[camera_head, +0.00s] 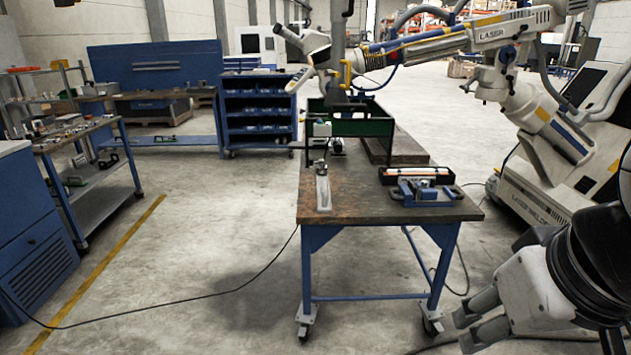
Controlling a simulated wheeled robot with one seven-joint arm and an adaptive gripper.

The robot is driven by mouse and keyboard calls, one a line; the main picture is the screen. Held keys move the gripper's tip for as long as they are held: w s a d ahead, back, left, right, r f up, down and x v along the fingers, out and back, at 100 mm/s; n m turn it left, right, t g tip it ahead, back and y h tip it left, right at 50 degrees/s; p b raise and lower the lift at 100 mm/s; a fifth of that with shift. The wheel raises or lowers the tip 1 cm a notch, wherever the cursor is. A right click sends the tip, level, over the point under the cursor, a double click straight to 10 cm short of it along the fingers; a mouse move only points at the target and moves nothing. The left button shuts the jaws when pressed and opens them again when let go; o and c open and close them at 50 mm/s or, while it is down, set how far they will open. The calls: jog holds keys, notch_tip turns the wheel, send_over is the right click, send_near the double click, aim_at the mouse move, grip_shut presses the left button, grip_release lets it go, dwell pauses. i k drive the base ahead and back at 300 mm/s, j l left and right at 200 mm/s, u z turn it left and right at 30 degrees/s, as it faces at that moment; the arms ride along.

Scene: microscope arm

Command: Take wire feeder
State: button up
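Nothing in view is clearly recognisable as the wire feeder. On the workbench (345,203), a slim pale metallic tool (323,190) lies near the front left corner, with a thin cable seen running from the bench's left side to the floor. A small white and dark device (322,130) stands farther back by a green-panelled black frame (362,125). My gripper (462,331) is at the lower right, in front of and to the right of the bench. Its two fingers are apart, with nothing seen between them. It touches nothing.
A blue clamp-like fixture (425,193) and a black tray (417,175) with orange rods sit on the bench's right side. A white laser welding machine (545,185) stands at the right, its arm reaching over the bench. Cables cross the floor. Open floor lies left of the bench.

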aim_at(325, 204)
jog(key=i+j, duration=0.15)
jog(key=i, duration=0.4)
jog(key=i+j, duration=0.2)
jog(key=i, duration=0.35)
jog(key=i+j, duration=0.15)
jog(key=i, duration=0.35)
jog(key=i+j, duration=0.15)
jog(key=i, duration=0.4)
